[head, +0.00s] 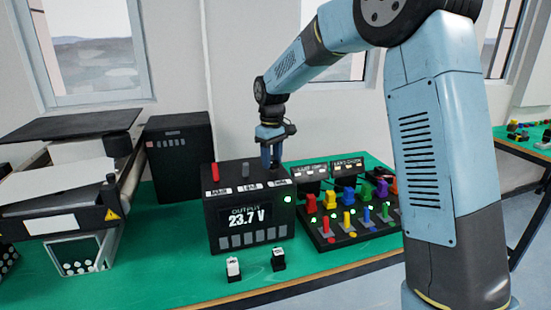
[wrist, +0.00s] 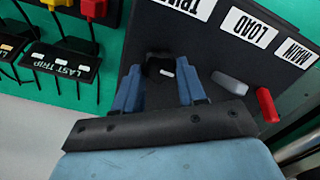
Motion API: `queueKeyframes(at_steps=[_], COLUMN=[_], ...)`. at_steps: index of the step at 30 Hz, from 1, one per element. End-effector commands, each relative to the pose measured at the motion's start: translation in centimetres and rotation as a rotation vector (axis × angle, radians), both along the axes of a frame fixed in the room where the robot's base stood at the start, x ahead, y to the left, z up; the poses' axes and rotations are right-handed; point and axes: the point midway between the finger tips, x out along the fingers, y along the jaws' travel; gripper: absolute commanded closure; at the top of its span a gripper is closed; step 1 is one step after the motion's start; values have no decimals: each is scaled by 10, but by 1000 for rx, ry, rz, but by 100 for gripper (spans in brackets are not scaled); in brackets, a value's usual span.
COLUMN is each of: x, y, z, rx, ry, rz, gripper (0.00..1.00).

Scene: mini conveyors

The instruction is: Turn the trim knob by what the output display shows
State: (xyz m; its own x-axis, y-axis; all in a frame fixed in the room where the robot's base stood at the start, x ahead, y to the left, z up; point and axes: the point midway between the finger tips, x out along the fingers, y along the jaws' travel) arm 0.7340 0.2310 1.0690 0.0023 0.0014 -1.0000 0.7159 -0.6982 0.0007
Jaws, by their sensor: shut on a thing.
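The black output box (head: 226,240) stands on the green bench, and its output display (head: 247,216) reads 23.7 V. A green light glows at the box's upper right. My gripper (head: 271,163) points down at the right end of the box's top. In the wrist view, its blue fingers are on either side of the black trim knob (wrist: 158,66), shut on it. The knob has a small white mark facing right in that view. The trim label (wrist: 190,7) is partly cut off by the edge. In the head view the knob is hidden by the fingers.
On the box top are a grey load switch (head: 245,170) and a red main lever (head: 214,174). A panel of coloured levers (head: 325,244) stands close on the right. Two small blocks, one white-topped (head: 233,269), stand in front. A conveyor (head: 64,190) is at left.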

Motion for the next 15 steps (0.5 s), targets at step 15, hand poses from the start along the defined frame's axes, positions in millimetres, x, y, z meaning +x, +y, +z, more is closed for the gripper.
queueKeyframes(at_steps=[15], x=[3], y=[-7], z=[1], rx=[-6], ry=[-5], rz=[-496], gripper=[90])
